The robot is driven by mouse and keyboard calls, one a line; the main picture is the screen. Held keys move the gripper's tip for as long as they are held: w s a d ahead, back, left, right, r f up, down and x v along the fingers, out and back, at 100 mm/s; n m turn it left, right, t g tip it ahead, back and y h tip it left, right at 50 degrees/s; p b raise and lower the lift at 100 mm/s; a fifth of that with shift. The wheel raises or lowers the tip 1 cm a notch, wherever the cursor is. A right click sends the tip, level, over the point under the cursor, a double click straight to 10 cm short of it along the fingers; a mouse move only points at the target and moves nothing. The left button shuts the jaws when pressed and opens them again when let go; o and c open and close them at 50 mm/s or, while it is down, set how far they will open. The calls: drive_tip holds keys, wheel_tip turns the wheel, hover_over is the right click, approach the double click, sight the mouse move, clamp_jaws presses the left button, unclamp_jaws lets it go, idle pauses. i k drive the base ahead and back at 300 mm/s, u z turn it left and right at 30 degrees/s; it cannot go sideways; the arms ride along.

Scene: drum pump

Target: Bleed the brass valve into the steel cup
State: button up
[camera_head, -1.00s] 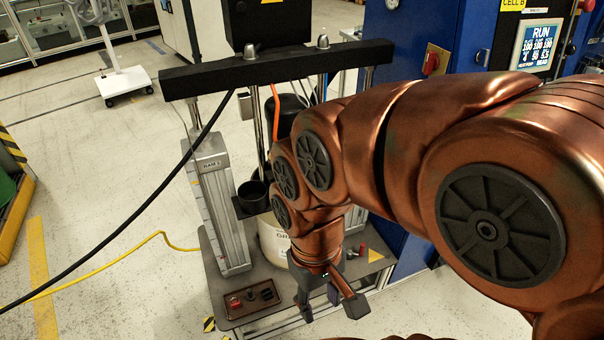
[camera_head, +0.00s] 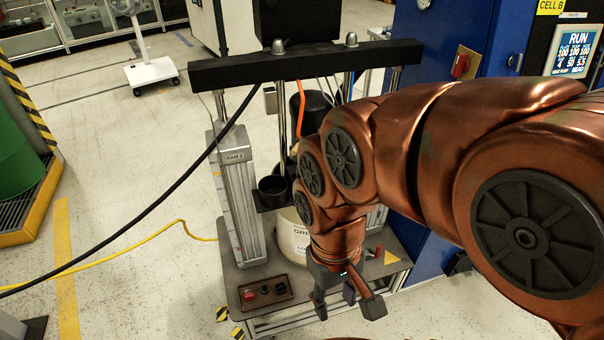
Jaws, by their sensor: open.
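My gripper (camera_head: 346,305) hangs fingers-down over the front right of the drum pump's base, open, with nothing seen between its fingers. My arm covers much of the pump's right side. The pale drum (camera_head: 291,236) stands behind and left of my gripper, partly hidden. A dark, cup-shaped open holder (camera_head: 272,189) is beside the silver ram column (camera_head: 238,200); I cannot tell what is in it. I cannot make out the brass valve or a steel cup; they may be behind my arm. A small red part (camera_head: 378,250) shows right of my wrist.
A dark crossbeam (camera_head: 300,66) spans the pump above my wrist. A black hose (camera_head: 160,190) and a yellow cable (camera_head: 130,254) run off left. A control box (camera_head: 265,292) sits on the base's front edge. Blue cabinets (camera_head: 440,60) stand at right. The floor at left is open.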

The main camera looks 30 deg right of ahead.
sight(293, 152)
drive_tip(key=u, duration=0.45)
drive_tip(key=k, duration=1.15)
drive_tip(key=u, duration=1.15)
drive_tip(key=i, duration=1.35)
drive_tip(key=z, duration=0.8)
